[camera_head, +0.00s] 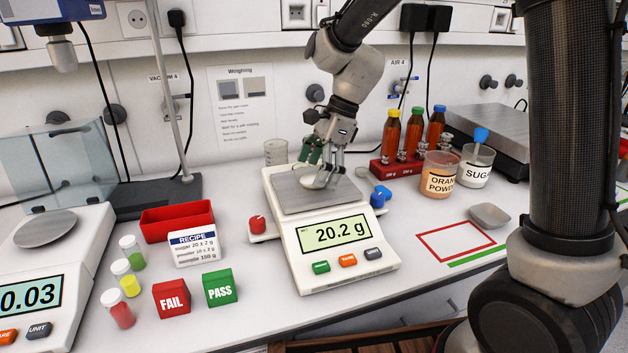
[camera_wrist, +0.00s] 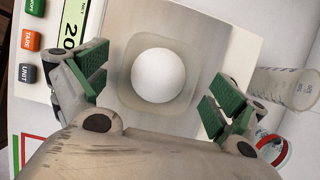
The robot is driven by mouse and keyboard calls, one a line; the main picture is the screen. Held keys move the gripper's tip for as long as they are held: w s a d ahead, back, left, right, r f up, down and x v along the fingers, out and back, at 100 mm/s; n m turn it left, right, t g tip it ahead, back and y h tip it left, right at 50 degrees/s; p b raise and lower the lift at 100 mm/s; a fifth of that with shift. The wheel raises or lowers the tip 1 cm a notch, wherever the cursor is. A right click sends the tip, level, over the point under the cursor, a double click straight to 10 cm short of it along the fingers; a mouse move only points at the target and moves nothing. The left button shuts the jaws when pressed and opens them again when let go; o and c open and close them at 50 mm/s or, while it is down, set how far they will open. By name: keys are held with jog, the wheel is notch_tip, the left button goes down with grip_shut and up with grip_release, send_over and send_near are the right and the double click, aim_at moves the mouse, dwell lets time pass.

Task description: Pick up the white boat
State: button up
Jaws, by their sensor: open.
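The white boat (camera_wrist: 187,96) is a shallow, rounded-square dish on the scale's metal plate (camera_head: 290,201), with a round white mound (camera_wrist: 160,75) inside. In the head view the boat (camera_head: 318,181) is partly hidden behind my fingers. My gripper (camera_head: 325,158) is above the plate, pointing down at the boat. It is open; in the wrist view its green finger pads stand on either side of the boat, with a visible gap on each side. The scale display (camera_head: 334,233) reads 20.2 g.
A beaker (camera_head: 276,152) stands behind the scale. To the right are a red rack (camera_head: 395,167) of bottles, orange powder (camera_head: 438,180) and sugar (camera_head: 475,172) cups, and a grey dish (camera_head: 489,215). FAIL (camera_head: 171,299) and PASS (camera_head: 220,288) blocks stand left. The red-outlined area (camera_head: 456,240) is clear.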

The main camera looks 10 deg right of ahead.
jog(key=c, duration=1.1)
